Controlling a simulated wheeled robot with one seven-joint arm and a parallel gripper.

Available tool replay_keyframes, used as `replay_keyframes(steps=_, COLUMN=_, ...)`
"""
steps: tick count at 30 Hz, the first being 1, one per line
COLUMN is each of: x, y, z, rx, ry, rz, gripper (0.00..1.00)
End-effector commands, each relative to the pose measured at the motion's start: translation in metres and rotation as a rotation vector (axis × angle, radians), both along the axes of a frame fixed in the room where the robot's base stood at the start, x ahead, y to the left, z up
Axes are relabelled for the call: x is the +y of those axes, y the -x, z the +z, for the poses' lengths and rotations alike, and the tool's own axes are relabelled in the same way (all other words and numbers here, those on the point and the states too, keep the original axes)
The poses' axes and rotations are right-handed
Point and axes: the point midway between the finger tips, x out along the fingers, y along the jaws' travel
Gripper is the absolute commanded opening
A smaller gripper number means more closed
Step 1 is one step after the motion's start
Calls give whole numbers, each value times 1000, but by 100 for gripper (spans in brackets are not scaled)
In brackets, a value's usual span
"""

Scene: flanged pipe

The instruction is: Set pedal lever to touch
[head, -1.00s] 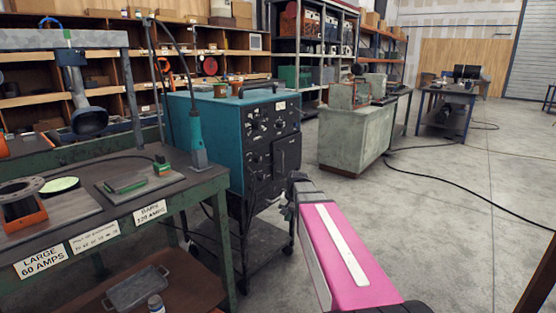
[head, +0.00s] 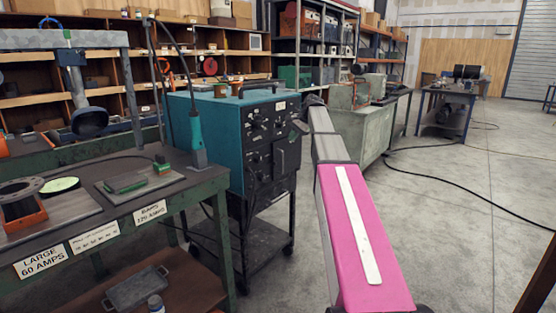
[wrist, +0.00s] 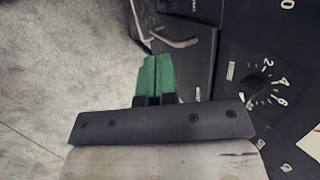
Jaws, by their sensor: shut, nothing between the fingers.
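A teal power-source cabinet (head: 215,125) with a black control panel stands beside the workbench in the head view. In the wrist view the panel (wrist: 228,50) is close up at the right, with a numbered dial (wrist: 257,88). A bent grey metal lever (wrist: 180,43) sticks out left of it, just beyond my fingertips; I cannot tell whether they touch, nor read any label by it. My gripper (wrist: 153,62) has green fingers that are shut and empty. In the head view my gripper (head: 299,127) is small, at the panel's right edge.
A green workbench (head: 205,181) with labels on its front edge stands at the left. A grey cabinet (head: 358,137) stands behind my arm. A black cable (head: 450,185) crosses the floor. Open concrete floor lies at the right.

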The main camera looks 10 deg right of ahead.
Motion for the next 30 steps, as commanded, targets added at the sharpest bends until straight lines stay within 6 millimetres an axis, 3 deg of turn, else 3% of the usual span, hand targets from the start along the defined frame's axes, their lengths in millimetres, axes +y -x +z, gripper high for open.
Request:
replay_keyframes(steps=4, x=-2, y=-3, z=8, rx=0, ry=-9, rz=-6, gripper=0)
replay_keyframes(steps=16, x=1, y=-3, z=3, rx=1, ry=-8, rz=-6, gripper=0)
replay_keyframes(steps=30, x=36, y=-20, z=-64, rx=3, ry=-7, rz=-5, gripper=0)
